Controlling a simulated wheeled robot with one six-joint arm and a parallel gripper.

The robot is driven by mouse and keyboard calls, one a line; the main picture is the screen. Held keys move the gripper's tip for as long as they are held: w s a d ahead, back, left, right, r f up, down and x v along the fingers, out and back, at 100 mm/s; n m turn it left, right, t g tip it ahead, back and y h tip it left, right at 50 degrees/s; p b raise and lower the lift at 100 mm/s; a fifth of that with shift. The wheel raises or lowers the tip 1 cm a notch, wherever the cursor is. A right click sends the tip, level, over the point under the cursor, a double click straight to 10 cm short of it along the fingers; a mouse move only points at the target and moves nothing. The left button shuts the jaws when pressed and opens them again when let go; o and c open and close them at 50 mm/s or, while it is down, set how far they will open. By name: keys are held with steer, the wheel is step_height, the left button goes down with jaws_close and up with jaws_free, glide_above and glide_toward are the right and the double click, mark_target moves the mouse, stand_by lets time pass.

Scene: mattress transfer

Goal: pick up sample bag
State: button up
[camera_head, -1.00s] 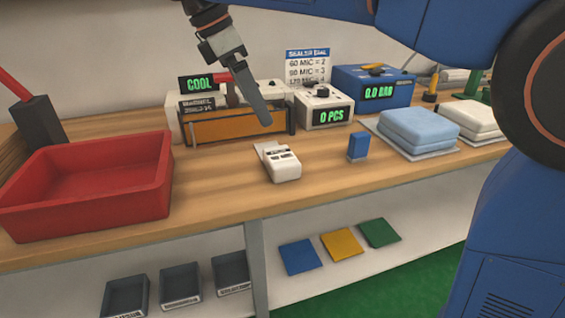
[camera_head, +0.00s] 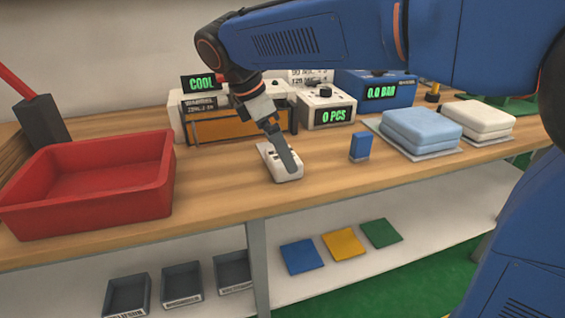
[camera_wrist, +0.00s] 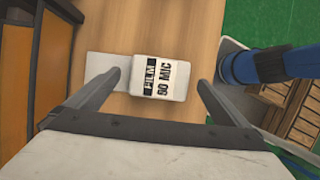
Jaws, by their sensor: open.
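The sample bag (camera_head: 276,170) is a small white, puffy packet lying on the wooden bench, with a flat pale flap at one end. In the wrist view the bag (camera_wrist: 174,88) shows a black label reading "FILM 90 MIC". My gripper (camera_head: 290,168) is open and points down over the bag; one finger hides part of it in the head view. In the wrist view my fingers stand apart on either side, with the bag and flap between them in the picture. Whether a finger touches the bag cannot be told.
A red tray (camera_head: 22,218) stands at the left. Behind the bag are a sealer with an orange front (camera_head: 222,131) and a counter box reading "0 PCS" (camera_head: 312,118). A small blue block (camera_head: 360,147) and stacked blue pads (camera_head: 421,128) are to the right.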

steer(key=shift+x, duration=1.75)
steer(key=c, duration=1.2)
